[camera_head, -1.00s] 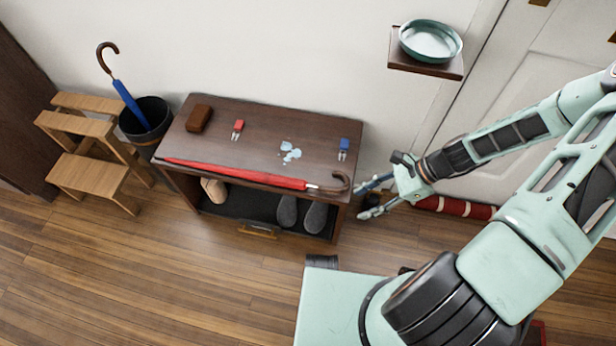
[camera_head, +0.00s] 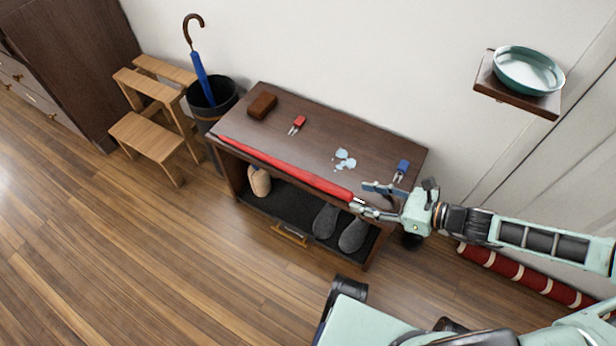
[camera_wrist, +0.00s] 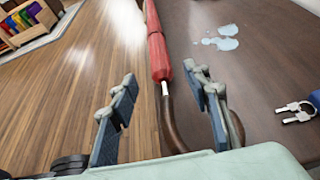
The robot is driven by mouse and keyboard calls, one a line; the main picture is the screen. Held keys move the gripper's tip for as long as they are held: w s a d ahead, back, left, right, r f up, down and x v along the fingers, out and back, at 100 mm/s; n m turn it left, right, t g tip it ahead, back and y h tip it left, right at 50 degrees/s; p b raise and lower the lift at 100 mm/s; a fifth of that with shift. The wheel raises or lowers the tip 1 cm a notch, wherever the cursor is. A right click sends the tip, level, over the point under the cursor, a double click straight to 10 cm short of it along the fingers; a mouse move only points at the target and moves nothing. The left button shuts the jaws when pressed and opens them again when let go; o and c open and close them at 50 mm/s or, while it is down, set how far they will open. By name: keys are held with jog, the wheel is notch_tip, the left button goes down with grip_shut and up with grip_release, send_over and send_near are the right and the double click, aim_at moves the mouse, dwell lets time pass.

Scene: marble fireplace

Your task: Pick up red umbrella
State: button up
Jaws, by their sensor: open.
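The red umbrella (camera_head: 285,168) lies along the front edge of the dark wooden bench (camera_head: 325,135). Its handle end is at the right, mostly hidden by my gripper (camera_head: 370,200) in the head view. In the wrist view the red umbrella (camera_wrist: 158,50) runs away from me, and its brown curved handle (camera_wrist: 172,125) lies between the fingers of my gripper (camera_wrist: 165,100). The gripper is open, with one finger on each side of the handle. A gap shows between the handle and the left finger; contact on the right is unclear.
On the bench are red-tagged keys (camera_head: 299,122), blue-tagged keys (camera_head: 402,168), a brown case (camera_head: 262,105) and a pale wet spill (camera_head: 344,159). Shoes (camera_head: 325,222) stand on the shelf below. A bin (camera_head: 212,98) with a blue umbrella (camera_head: 201,75) and a step stool (camera_head: 150,135) stand left.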

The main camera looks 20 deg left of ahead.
aim_at(353, 196)
jog(key=b+x, duration=0.1)
jog(key=x, duration=0.3)
jog(key=shift+d+f+b, duration=0.1)
jog(key=shift+f+b, duration=0.2)
jog(key=shift+b, duration=0.1)
jog(key=shift+a+f, duration=0.15)
jog(key=shift+a, duration=0.3)
grip_shut()
